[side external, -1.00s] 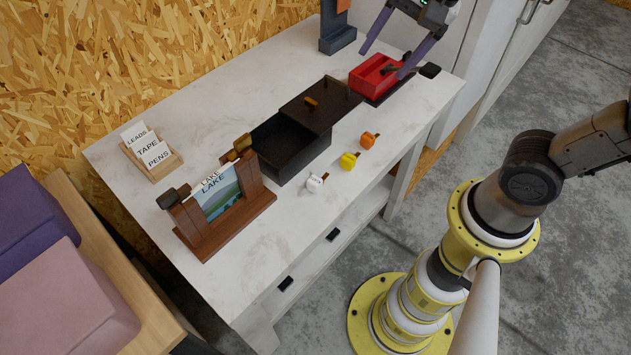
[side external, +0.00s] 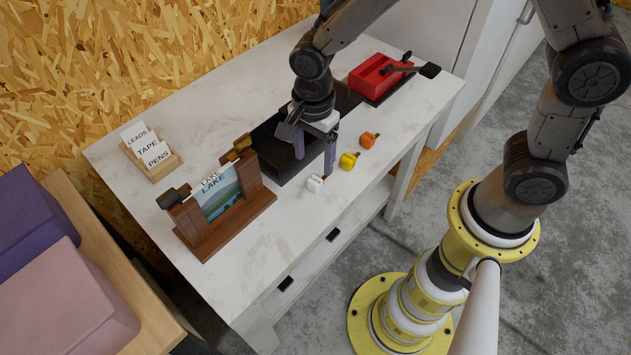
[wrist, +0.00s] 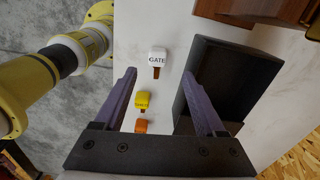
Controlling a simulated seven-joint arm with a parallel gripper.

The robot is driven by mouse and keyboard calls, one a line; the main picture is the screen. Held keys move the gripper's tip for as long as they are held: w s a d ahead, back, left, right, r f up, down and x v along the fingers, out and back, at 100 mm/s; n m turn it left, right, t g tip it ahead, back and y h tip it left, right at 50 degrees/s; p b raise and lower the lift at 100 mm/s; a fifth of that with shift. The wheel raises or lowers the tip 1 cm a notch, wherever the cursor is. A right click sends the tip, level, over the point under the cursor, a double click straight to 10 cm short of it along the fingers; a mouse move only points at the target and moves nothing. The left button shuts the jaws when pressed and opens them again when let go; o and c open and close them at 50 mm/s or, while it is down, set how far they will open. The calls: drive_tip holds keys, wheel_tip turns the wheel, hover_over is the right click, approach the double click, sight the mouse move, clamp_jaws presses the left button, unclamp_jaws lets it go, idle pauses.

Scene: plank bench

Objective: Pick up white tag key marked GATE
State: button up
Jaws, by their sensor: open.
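The white tag key (side external: 315,184) lies on the bench top in front of the dark open box. In the wrist view the white tag (wrist: 157,57) reads GATE, and its brown key part points toward my gripper. My gripper (side external: 314,157) is open and empty, with purple fingers above the bench near the box's front edge. In the wrist view the fingers (wrist: 160,84) spread wide, and the white tag shows between and beyond their tips. A yellow tag key (side external: 348,161) and an orange tag key (side external: 368,140) lie in a row beside the white one.
The dark box (wrist: 240,68) stands right next to the keys. A wooden picture frame (side external: 228,218) marked LAKE stands left of it. A red box (side external: 374,74) with a dark handle is at the far right. A card holder (side external: 163,168) sits at the back left.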

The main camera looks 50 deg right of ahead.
sight(315, 178)
drive_tip(key=shift+s+f, duration=0.2)
drive_tip(key=shift+f, duration=3.35)
clamp_jaws()
